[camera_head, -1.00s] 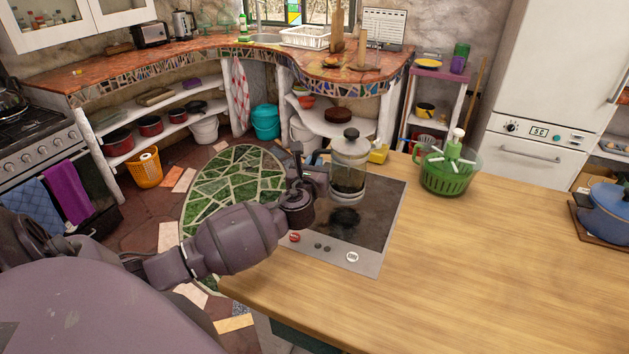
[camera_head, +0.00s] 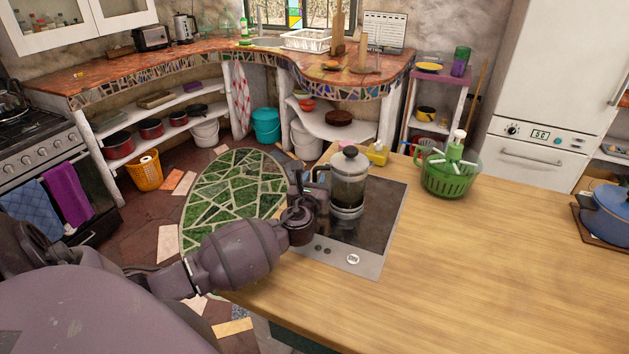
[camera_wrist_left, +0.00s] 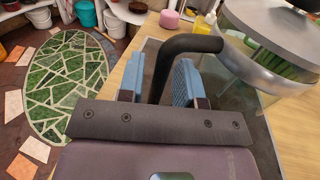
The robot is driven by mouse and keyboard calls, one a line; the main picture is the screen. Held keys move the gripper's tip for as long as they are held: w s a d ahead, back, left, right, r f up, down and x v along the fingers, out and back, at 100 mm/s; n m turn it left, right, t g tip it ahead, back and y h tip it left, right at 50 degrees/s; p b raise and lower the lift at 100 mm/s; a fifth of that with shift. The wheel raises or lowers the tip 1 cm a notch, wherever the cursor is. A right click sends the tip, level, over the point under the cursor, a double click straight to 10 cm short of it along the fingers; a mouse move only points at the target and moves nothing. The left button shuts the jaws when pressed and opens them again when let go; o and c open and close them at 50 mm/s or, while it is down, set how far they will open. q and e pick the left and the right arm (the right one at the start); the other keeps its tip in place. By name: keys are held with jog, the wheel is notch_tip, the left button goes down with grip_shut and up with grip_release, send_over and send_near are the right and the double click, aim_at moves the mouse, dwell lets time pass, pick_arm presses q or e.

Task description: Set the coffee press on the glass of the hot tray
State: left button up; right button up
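The coffee press (camera_head: 348,185), a glass jug with a metal lid and black knob and handle, stands upright on the dark glass of the hot tray (camera_head: 378,215), towards its left side. My left gripper (camera_head: 306,205) is at the handle side of the press, left of it. In the left wrist view the two blue finger pads (camera_wrist_left: 160,82) stand on either side of the black handle (camera_wrist_left: 158,75), with gaps showing beside it, so the gripper looks open around the handle. The press's glass (camera_wrist_left: 245,75) shows at the right there. My right gripper is not in view.
A green salad spinner (camera_head: 450,172) stands right of the tray. A yellow item (camera_head: 377,154) and a pink one (camera_head: 345,146) are behind the press. A blue pot (camera_head: 608,212) sits at the far right. The wooden counter (camera_head: 470,270) in front is clear.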

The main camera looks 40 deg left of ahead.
pick_arm(q)
jog(key=shift+o, duration=0.4)
jog(key=shift+r, duration=0.1)
jog(key=shift+s, duration=0.15)
jog(key=v, duration=1.1)
jog(key=shift+s+d, duration=0.25)
jog(key=shift+s, duration=0.05)
